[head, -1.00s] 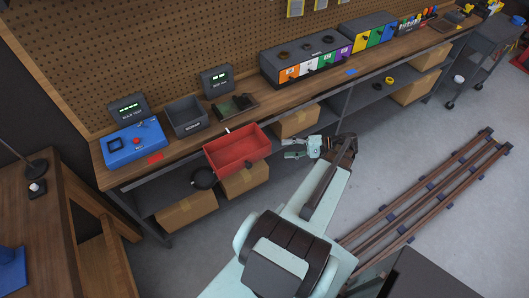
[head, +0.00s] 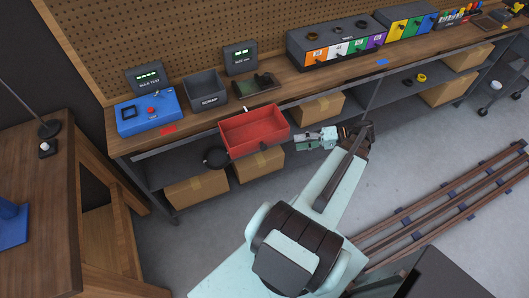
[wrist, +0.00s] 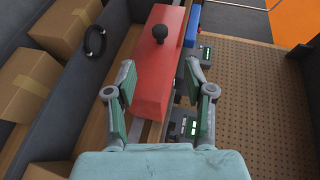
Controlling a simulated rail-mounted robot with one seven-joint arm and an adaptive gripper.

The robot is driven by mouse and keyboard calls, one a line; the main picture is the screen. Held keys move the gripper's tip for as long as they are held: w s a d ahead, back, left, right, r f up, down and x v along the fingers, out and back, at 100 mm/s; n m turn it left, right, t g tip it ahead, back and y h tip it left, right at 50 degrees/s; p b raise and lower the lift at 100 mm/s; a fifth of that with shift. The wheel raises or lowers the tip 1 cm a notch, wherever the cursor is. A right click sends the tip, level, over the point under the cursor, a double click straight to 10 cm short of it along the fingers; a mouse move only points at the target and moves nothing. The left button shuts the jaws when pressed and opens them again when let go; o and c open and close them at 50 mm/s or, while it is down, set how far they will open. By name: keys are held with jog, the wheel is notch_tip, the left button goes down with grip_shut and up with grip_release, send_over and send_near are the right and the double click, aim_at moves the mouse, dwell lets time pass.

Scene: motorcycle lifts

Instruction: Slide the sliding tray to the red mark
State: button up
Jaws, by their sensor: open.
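The sliding tray is a red open box (head: 254,133) at the bench's front edge, with a dark knob on its front and a small white pointer at its back rim. The red mark (head: 168,130) is on the bench edge to its left. My gripper (head: 303,142) is just right of the tray, fingers towards it. In the wrist view my gripper (wrist: 166,90) is open, with the tray's red wall (wrist: 160,85) ahead and between the fingers. The black knob (wrist: 188,36) stands further off. I cannot tell whether a finger touches the tray.
A blue mark (head: 383,62) is on the bench edge far to the right. A blue test box (head: 147,112) and a scrap bin (head: 205,88) stand behind the edge. A dark round thing (head: 215,158) is below the tray, above cardboard boxes (head: 197,190) on the shelf.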

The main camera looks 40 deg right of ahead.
aim_at(265, 148)
jog(key=shift+p+x, duration=1.05)
jog(key=shift+x, duration=5.75)
grip_shut()
